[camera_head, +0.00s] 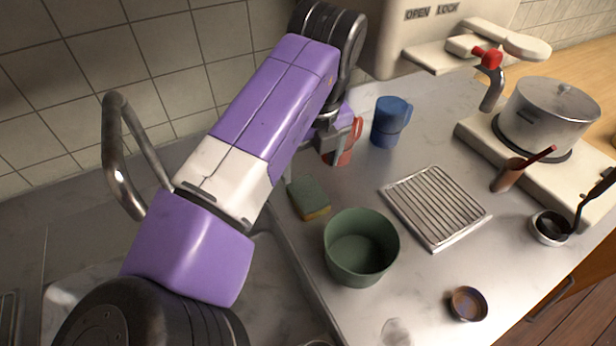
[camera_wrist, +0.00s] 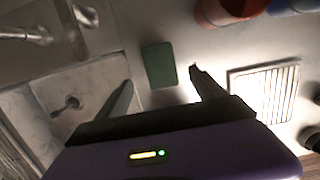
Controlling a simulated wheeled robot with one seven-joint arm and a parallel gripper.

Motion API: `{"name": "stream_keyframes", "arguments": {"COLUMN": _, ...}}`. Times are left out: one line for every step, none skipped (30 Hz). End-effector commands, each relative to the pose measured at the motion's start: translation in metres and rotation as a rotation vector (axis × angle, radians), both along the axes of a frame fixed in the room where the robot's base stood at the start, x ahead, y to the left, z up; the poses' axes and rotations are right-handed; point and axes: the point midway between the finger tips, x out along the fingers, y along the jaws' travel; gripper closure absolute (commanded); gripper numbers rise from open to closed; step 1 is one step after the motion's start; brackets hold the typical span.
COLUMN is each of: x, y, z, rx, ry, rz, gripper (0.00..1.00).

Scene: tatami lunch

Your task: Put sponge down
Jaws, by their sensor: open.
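A sponge (camera_head: 309,198) with a green top and a yellow lower layer lies on the counter beside the sink edge, left of the green bowl. It also shows in the wrist view as a green block (camera_wrist: 159,65), lying beyond and between my two fingertips. My gripper (camera_wrist: 160,82) is open and empty, its fingers spread to either side of the sponge in that picture. I see no finger touching the sponge. In the head view my arm hides most of the gripper, above and behind the sponge.
A green bowl (camera_head: 348,277) stands just right of the sponge. A red mug (camera_head: 343,152) and a blue mug (camera_head: 388,123) stand behind it. A ribbed metal rack (camera_head: 436,206) lies to the right. The sink (camera_wrist: 50,85) and faucet (camera_head: 121,150) are on the left.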

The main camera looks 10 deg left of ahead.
Motion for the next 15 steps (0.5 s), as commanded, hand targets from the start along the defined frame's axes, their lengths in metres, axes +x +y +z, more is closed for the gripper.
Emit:
{"name": "stream_keyframes", "arguments": {"x": -0.001, "y": -0.001, "z": 0.009, "rx": 0.0, "ry": -0.002, "rz": -0.001, "gripper": 0.21}}
{"name": "stream_keyframes", "arguments": {"x": -0.001, "y": -0.002, "z": 0.013, "rx": 0.0, "ry": -0.001, "rz": -0.001, "gripper": 0.21}}
{"name": "stream_keyframes", "arguments": {"x": -0.002, "y": -0.002, "z": 0.018, "rx": 0.0, "ry": 0.0, "rz": 0.0, "gripper": 0.21}}
{"name": "stream_keyframes", "arguments": {"x": -0.003, "y": -0.002, "z": 0.022, "rx": -0.001, "ry": -0.001, "rz": 0.0, "gripper": 0.21}}
{"name": "stream_keyframes", "arguments": {"x": -0.003, "y": -0.003, "z": 0.025, "rx": -0.002, "ry": -0.001, "rz": 0.0, "gripper": 0.21}}
{"name": "stream_keyframes", "arguments": {"x": -0.003, "y": -0.003, "z": 0.028, "rx": -0.001, "ry": -0.001, "rz": 0.0, "gripper": 0.21}}
{"name": "stream_keyframes", "arguments": {"x": -0.004, "y": -0.003, "z": 0.03, "rx": -0.001, "ry": 0.001, "rz": 0.0, "gripper": 0.21}}
{"name": "stream_keyframes", "arguments": {"x": -0.004, "y": -0.003, "z": 0.031, "rx": -0.001, "ry": 0.001, "rz": 0.0, "gripper": 0.21}}
{"name": "stream_keyframes", "arguments": {"x": -0.004, "y": -0.003, "z": 0.033, "rx": -0.001, "ry": 0.001, "rz": 0.0, "gripper": 0.21}}
{"name": "stream_keyframes", "arguments": {"x": -0.004, "y": -0.003, "z": 0.034, "rx": -0.001, "ry": 0.001, "rz": 0.0, "gripper": 0.21}}
{"name": "stream_keyframes", "arguments": {"x": -0.004, "y": -0.003, "z": 0.034, "rx": -0.001, "ry": 0.001, "rz": 0.0, "gripper": 0.21}}
{"name": "stream_keyframes", "arguments": {"x": -0.005, "y": -0.003, "z": 0.035, "rx": -0.001, "ry": 0.001, "rz": 0.0, "gripper": 0.21}}
{"name": "stream_keyframes", "arguments": {"x": -0.005, "y": -0.003, "z": 0.035, "rx": -0.001, "ry": 0.001, "rz": 0.0, "gripper": 0.21}}
{"name": "stream_keyframes", "arguments": {"x": -0.005, "y": -0.003, "z": 0.035, "rx": -0.001, "ry": 0.001, "rz": 0.0, "gripper": 0.21}}
{"name": "stream_keyframes", "arguments": {"x": -0.005, "y": -0.003, "z": 0.035, "rx": -0.001, "ry": 0.001, "rz": 0.0, "gripper": 0.21}}
